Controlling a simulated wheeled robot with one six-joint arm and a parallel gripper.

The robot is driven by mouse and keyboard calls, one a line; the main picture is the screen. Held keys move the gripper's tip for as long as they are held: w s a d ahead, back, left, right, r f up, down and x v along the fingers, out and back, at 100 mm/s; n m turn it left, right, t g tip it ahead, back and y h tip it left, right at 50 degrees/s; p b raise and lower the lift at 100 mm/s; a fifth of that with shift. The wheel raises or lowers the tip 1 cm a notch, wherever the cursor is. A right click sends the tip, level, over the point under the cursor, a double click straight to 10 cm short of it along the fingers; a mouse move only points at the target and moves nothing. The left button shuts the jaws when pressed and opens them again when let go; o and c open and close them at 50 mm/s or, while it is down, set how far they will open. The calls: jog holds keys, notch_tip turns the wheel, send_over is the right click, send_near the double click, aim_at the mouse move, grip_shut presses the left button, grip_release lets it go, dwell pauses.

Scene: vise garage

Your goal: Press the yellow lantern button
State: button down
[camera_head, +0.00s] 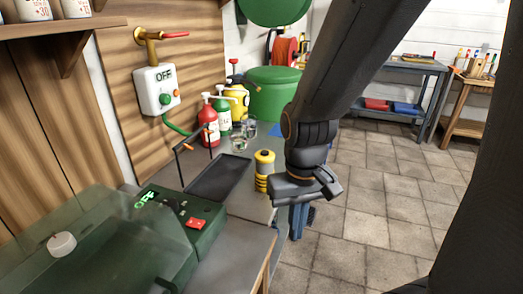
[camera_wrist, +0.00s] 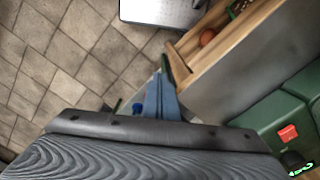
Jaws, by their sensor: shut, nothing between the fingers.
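A small yellow lantern (camera_head: 264,168) with dark bands and a yellow top stands upright near the edge of the grey workbench in the head view. In the wrist view my gripper (camera_wrist: 160,128) spans the lower part, and the lantern does not show there.
A black tray (camera_head: 218,178), bottles (camera_head: 208,124) and glasses (camera_head: 240,144) stand left of and behind the lantern. A green machine (camera_head: 170,243) with a red button is in front. Open tiled floor lies right.

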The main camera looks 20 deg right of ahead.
jog(key=w+d+r+n+t+h+p, duration=0.1)
jog(key=w+d+r+n+t+p, duration=0.15)
jog(key=w, duration=0.25)
jog(key=w+d+r+n+t+p, duration=0.1)
jog(key=w+d+r+p, duration=0.15)
jog(key=w, duration=0.25)
notch_tip(320, 180, up, 13)
jog(key=n+t+y+p, duration=0.4)
jog(key=n+y+p, duration=0.2)
jog(key=n+p, duration=0.7)
send_over(265, 153)
jog(key=shift+s+d+r, duration=0.15)
jog(key=shift+s+d, duration=0.15)
jog(key=shift+d, duration=0.15)
notch_tip(265, 153, down, 6)
jog(key=b, duration=0.7)
jog(key=shift+f+b, duration=1.1)
jog(key=shift+f, duration=0.3)
